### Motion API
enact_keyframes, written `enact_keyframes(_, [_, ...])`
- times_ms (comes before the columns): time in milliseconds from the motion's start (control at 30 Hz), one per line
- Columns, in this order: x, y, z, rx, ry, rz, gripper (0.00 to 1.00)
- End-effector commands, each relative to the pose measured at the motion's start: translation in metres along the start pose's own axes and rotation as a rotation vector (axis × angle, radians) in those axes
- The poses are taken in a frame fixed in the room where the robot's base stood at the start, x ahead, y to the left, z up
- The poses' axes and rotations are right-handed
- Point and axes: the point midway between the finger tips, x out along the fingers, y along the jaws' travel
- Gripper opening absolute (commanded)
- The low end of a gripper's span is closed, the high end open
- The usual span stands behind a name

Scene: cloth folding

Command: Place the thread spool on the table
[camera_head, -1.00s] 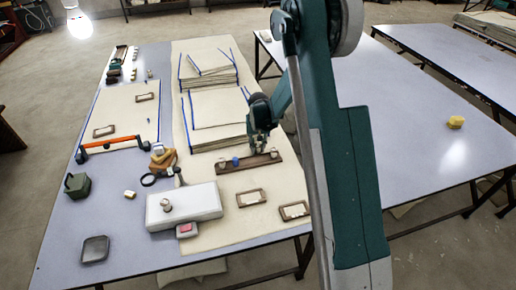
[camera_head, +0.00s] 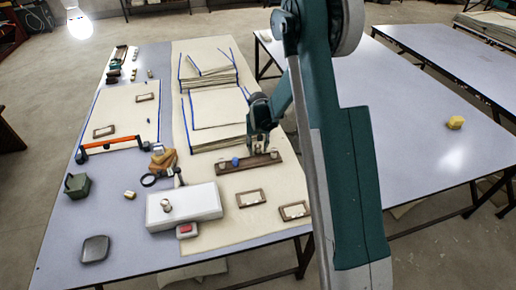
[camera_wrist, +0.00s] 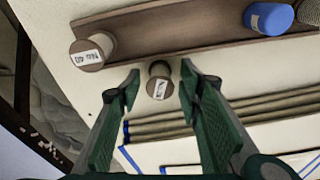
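A small thread spool (camera_wrist: 159,80) with a white label shows between my fingertips in the wrist view, over the cream cloth beside the wooden rack. My gripper (camera_wrist: 160,68) is open, with a visible gap between each finger and the spool. In the head view my gripper (camera_head: 259,147) is low at the back side of the rack (camera_head: 248,164), and its fingers largely hide this spool. The table (camera_head: 130,215) is pale grey-blue, partly covered by cream cloth.
The rack holds another labelled spool (camera_wrist: 90,52), a blue spool (camera_wrist: 268,18) and a grey spool (camera_wrist: 309,12). Folded cloth stacks (camera_head: 218,108) lie behind. A white box (camera_head: 195,204) and small frames (camera_head: 251,198) stand in front. The table's front left is fairly clear.

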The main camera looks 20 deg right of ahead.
Motion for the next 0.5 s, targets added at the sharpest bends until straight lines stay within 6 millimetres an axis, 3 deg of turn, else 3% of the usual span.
enact_keyframes(500, [-0.065, 0.0, 0.0, 0.0, 0.0, 0.0, 0.36])
